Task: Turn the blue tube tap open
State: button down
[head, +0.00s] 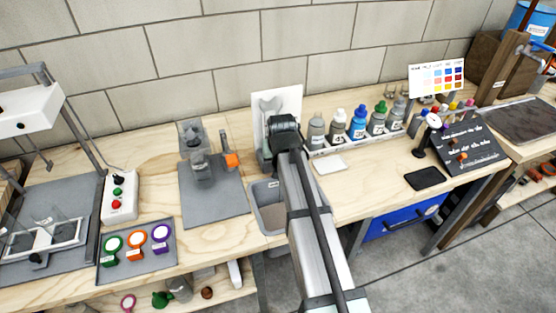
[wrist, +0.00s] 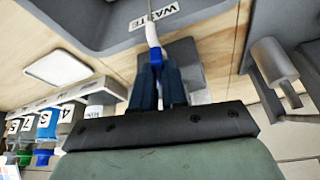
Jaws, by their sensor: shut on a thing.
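My gripper (wrist: 160,88) is shut on a slim blue-and-white piece (wrist: 152,36). Its blue part sits between the dark blue fingers, and its white end points at the grey waste bin. I cannot tell what this piece is. In the head view my gripper (head: 284,133) is in front of the white wrench-symbol card, and its fingers and the held piece are hidden. At the far right of the head view, a small blue tube or tap part (head: 537,46) shows by a wooden post below a blue barrel. It is too small to tell its tap's position, and my gripper is far from it.
The waste bin (wrist: 101,25) is close to my gripper; it also shows at the bench's front edge (head: 257,207). Capped bottles stand in a white rack (head: 330,146) to the right. A grey mat (head: 215,205) with a dark device lies left. Bare wood (head: 375,180) is free at the right.

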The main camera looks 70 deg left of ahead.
jog(key=shift+w+n+g, duration=0.1)
jog(key=shift+n+g, duration=0.4)
jog(key=shift+n, duration=0.7)
jog(key=c, duration=1.2)
grip_release()
jog(key=shift+o, duration=0.2)
jog(key=shift+r, duration=0.1)
jog(key=v, duration=1.3)
jog(key=shift+d+r, duration=0.2)
jog(key=shift+r, duration=0.05)
